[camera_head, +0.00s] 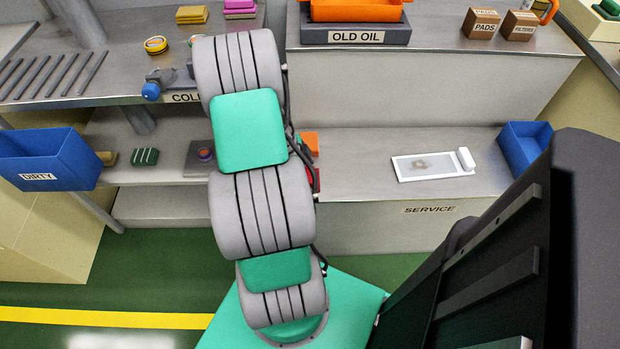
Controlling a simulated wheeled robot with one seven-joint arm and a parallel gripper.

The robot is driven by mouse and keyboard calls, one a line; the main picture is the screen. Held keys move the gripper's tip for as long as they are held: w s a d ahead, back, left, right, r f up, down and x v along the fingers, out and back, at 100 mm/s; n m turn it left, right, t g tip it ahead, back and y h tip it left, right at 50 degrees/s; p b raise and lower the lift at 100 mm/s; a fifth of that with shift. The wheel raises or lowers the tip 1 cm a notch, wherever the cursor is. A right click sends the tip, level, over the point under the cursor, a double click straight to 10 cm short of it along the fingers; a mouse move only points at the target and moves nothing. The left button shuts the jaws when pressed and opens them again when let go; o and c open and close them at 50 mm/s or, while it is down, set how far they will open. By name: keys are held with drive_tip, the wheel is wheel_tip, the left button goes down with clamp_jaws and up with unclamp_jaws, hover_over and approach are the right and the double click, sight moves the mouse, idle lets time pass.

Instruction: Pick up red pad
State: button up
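A small strip of red (316,181) shows at the right edge of my arm, over the lower shelf. Most of it is hidden by the arm, and I cannot tell whether it is the red pad. An orange block (310,143) shows just above it, also partly covered. No other clearly red pad is in view. My gripper is hidden behind my own arm, so its opening and contents do not show.
A blue DIRTY bin (48,160), a green striped pad (145,157) and a dark plate (197,165) are at left. Magenta pads (240,8) lie on the upper shelf. A white framed panel (430,165) and blue bin (523,145) are at right, with bare shelf around the panel.

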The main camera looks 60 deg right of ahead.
sight(313, 174)
drive_tip(key=c, duration=1.3)
drive_tip(key=shift+r, duration=0.1)
drive_tip(key=shift+r, duration=0.25)
wheel_tip(313, 174, up, 3)
drive_tip(key=shift+f+p, duration=0.15)
drive_tip(key=shift+p, duration=0.3)
drive_tip(key=a+r, duration=0.3)
drive_tip(key=a, duration=0.1)
drive_tip(key=a+r+p, duration=0.1)
drive_tip(key=a+r, duration=0.2)
drive_tip(key=a, duration=0.2)
drive_tip(key=a+r+p, duration=0.1)
drive_tip(key=a+r, duration=0.2)
drive_tip(key=a, duration=0.2)
drive_tip(key=shift+r, duration=0.3)
